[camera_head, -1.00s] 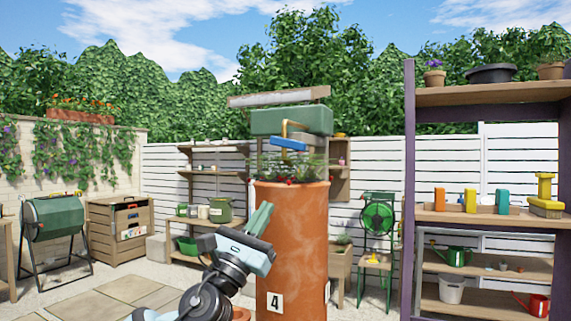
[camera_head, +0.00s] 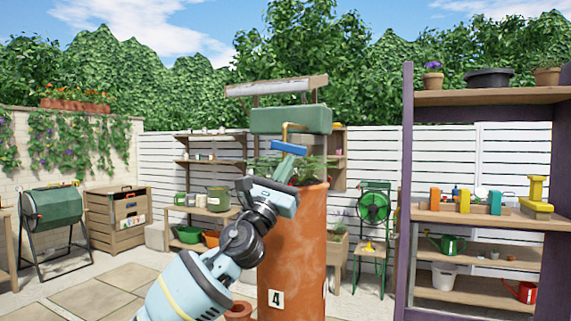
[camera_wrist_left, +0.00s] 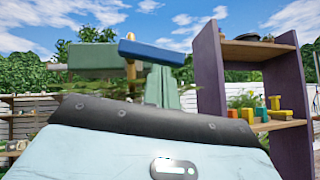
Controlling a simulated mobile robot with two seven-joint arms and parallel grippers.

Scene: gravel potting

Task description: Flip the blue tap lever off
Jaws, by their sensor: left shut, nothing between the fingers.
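The blue tap lever (camera_head: 289,147) sits on a brass tap pipe (camera_head: 285,128) below a green tank (camera_head: 290,120), above a tall terracotta pot (camera_head: 305,240) marked 4. The lever lies roughly level, tilted slightly down to the right. My left gripper (camera_head: 285,168) is shut and empty, pointing up just below the lever. In the left wrist view the lever (camera_wrist_left: 151,52) runs across just above the green fingers (camera_wrist_left: 158,86); I cannot tell whether they touch. The fingers hide part of the pot's plants. My right gripper is not in view.
A purple-framed shelf (camera_head: 406,190) with coloured items stands to the right. A green reel (camera_head: 373,207) is behind the pot on the right. A wooden crate (camera_head: 117,218) and green drum (camera_head: 52,208) stand at left. The paving (camera_head: 95,297) at front left is clear.

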